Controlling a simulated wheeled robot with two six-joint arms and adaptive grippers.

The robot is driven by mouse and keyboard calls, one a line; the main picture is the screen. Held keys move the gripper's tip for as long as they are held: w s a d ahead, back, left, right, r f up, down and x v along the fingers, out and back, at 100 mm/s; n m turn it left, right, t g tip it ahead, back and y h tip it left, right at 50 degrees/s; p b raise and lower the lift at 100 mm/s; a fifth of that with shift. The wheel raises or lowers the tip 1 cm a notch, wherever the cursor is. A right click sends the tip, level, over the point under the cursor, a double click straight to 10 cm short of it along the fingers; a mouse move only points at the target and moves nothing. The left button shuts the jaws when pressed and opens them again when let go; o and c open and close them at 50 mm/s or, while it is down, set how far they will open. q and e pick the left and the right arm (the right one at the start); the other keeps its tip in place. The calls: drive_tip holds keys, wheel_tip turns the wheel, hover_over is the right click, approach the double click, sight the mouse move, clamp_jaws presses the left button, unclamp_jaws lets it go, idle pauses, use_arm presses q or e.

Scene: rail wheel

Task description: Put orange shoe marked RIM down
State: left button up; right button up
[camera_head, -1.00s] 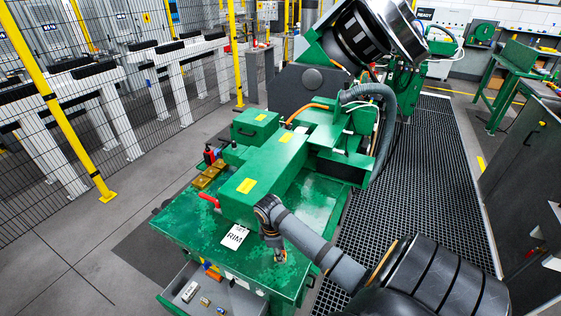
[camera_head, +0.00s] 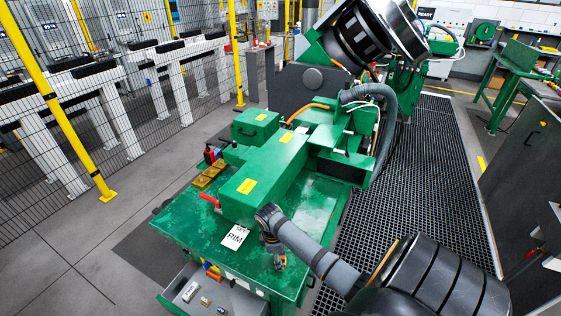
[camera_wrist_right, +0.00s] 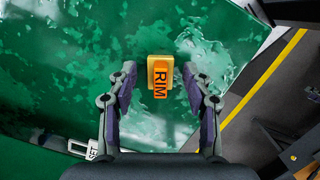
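The orange shoe marked RIM (camera_wrist_right: 161,78) is a small block with a yellowish body, seen in the right wrist view over the green bench top. My right gripper (camera_wrist_right: 160,88) is open, with one finger on each side of the shoe and a visible gap to both. The shoe seems to sit on the bench top, though its contact is hard to judge from above. In the head view my right gripper (camera_head: 277,258) points down at the bench's near edge, largely hiding the shoe. My left gripper is not in view.
A white card reading RIM (camera_head: 235,237) lies on the green bench (camera_head: 180,228), left of my gripper. A green housing (camera_head: 262,185) stands behind. An open drawer (camera_head: 200,290) with small parts sticks out below the front edge. Grating (camera_head: 420,190) covers the floor to the right.

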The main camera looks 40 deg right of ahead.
drive_tip(key=shift+r, duration=0.1)
drive_tip(key=shift+r, duration=0.35)
drive_tip(key=r, duration=0.2)
drive_tip(key=r+b, duration=0.1)
drive_tip(key=r, duration=0.2)
drive_tip(key=w+r, duration=0.1)
drive_tip(key=r, duration=0.1)
drive_tip(key=shift+a+r, duration=0.25)
drive_tip(key=shift+a, duration=0.15)
drive_tip(key=r+p, duration=0.1)
drive_tip(key=r, duration=0.1)
drive_tip(key=r+p, duration=0.1)
drive_tip(key=r, duration=0.1)
drive_tip(key=shift+w+a, duration=0.1)
drive_tip(key=shift+a, duration=0.1)
drive_tip(key=shift+f, duration=0.1)
